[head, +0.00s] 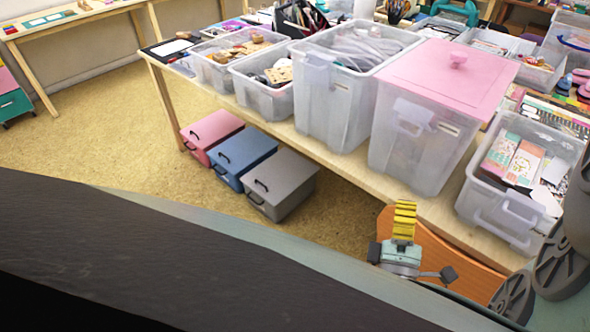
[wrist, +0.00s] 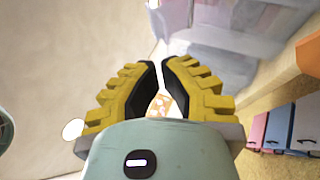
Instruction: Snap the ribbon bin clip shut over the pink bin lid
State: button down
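The pink lid (head: 440,78) with a round knob lies on top of a tall translucent bin (head: 400,158) on the table, in the head view. A pale translucent clip (head: 412,113) sits on the bin's front wall near the rim; whether it is latched is unclear. My gripper (head: 405,206), with yellow ribbed fingers, is in front of and below the bin, apart from it. In the wrist view my gripper (wrist: 159,62) has a narrow gap between its black pads and holds nothing. Translucent bin walls (wrist: 225,35) show at the upper right there; the clip is not clearly seen.
An open tall bin (head: 335,95) stands left of the lidded one, and an open bin of papers (head: 520,195) stands right. Pink, blue (head: 245,158) and grey (head: 283,183) boxes are under the table. An orange panel (head: 455,260) is behind my gripper.

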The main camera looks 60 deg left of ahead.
jog(key=shift+a, duration=0.1)
jog(key=p, duration=0.5)
send_near(415, 120)
jog(key=x, duration=0.4)
jog(key=shift+w+a, duration=0.4)
jog(key=shift+w, duration=0.15)
jog(key=shift+r+m+g+h+p, duration=0.3)
jog(key=shift+r+m+g+p, duration=0.1)
jog(key=shift+r, duration=0.05)
dwell(0.6)
